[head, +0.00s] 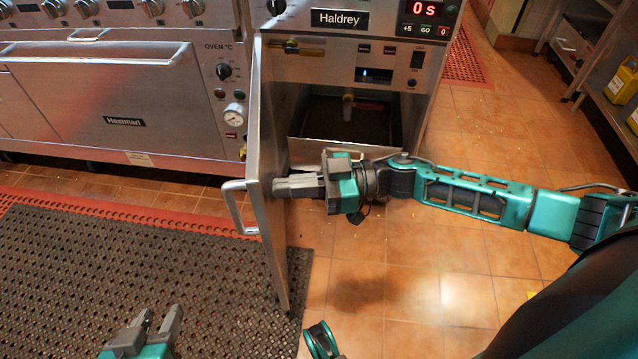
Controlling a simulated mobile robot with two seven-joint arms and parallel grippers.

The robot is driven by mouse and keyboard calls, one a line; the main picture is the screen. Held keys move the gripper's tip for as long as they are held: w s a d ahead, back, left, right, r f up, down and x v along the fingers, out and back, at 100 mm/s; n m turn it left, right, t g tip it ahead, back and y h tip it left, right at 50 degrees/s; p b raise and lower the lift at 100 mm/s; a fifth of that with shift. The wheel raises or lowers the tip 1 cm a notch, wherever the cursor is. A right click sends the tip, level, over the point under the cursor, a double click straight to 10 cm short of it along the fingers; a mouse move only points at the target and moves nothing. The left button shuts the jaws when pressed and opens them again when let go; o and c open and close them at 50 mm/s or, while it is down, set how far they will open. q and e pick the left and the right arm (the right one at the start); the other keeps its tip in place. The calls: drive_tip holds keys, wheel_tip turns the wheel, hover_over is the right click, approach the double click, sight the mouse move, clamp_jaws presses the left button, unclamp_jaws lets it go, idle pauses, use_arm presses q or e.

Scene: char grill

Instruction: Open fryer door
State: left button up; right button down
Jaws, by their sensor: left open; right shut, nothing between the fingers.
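The fryer (345,65) stands at the top middle with the label "Haldrey". Its metal door (268,150) is swung out toward me and seen nearly edge-on, with the bar handle (237,208) on its left face. The dark cabinet opening (350,118) is exposed, with a pipe and a red lever inside. My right gripper (278,187) is shut and empty, with its fingertips at the inner, right face of the door; I cannot tell if they touch it. My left gripper (160,320) is open and empty at the bottom left, over the mat and away from the door.
An oven (120,110) with a row of knobs stands left of the fryer. A dark perforated mat (90,260) with a red edge covers the floor at left. Tiled floor (450,260) is clear at right. A shelf (600,85) with yellow containers stands at far right.

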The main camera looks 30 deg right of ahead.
use_arm(q)
drive_tip(key=shift+r, duration=0.1)
use_arm(e)
drive_tip(key=shift+w+a, duration=0.2)
drive_tip(key=shift+a, duration=0.35)
